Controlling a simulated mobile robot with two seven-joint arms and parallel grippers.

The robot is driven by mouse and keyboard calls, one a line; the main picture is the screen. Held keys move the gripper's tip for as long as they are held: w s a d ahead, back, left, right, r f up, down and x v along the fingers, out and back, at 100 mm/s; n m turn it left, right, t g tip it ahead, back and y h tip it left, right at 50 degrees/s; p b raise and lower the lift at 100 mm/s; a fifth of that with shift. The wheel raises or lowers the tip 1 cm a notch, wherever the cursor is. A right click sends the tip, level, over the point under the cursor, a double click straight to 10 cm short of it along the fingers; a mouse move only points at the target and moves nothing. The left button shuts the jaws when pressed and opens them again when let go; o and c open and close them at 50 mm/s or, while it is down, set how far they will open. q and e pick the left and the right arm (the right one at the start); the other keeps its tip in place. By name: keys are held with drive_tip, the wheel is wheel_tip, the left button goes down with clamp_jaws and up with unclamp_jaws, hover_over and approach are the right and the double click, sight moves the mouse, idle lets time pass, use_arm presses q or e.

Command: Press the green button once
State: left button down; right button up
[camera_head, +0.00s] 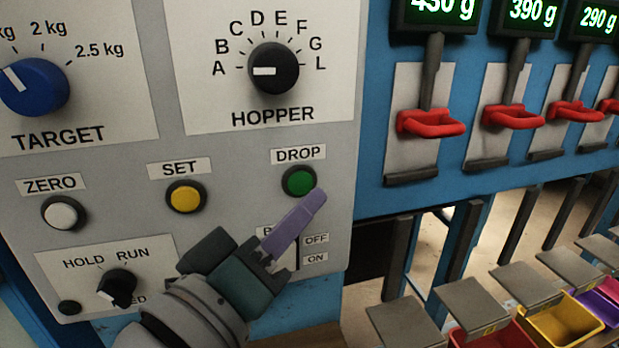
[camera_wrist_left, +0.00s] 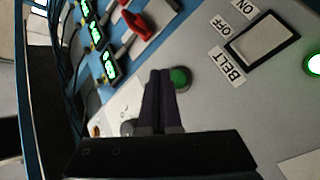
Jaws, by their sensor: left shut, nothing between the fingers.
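The green button (camera_head: 299,181) sits under the DROP label on the grey panel, in a dark ring. It also shows in the wrist view (camera_wrist_left: 180,78), just right of the fingertips. My left gripper (camera_head: 316,196) is shut and empty, its purple fingers pointing up and right. The tips are at the lower right edge of the button in the head view. The wrist view shows the shut fingers (camera_wrist_left: 160,75) close beside the button. I cannot tell whether they touch it. My right gripper is in neither view.
A yellow SET button (camera_head: 186,197) and a white ZERO button (camera_head: 64,213) lie left of the green one. The HOPPER knob (camera_head: 274,69) is above. The BELT switch (camera_wrist_left: 263,38) is near the gripper. Red handles (camera_head: 431,123) stand to the right.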

use_arm(q)
drive_tip(key=shift+w+a, duration=0.2)
drive_tip(key=shift+w, duration=0.35)
drive_tip(key=shift+w, duration=0.2)
idle(1.6)
drive_tip(key=shift+w+a, duration=0.1)
drive_tip(key=shift+w, duration=0.1)
drive_tip(key=shift+w+a+b, duration=0.15)
drive_tip(key=shift+w+b, duration=0.2)
drive_tip(key=shift+w, duration=0.05)
idle(0.6)
idle(0.4)
drive_tip(key=shift+s+d+r+p, duration=0.1)
drive_tip(key=shift+s+d+p, duration=0.1)
drive_tip(key=shift+s+p, duration=0.3)
drive_tip(key=shift+s, duration=0.3)
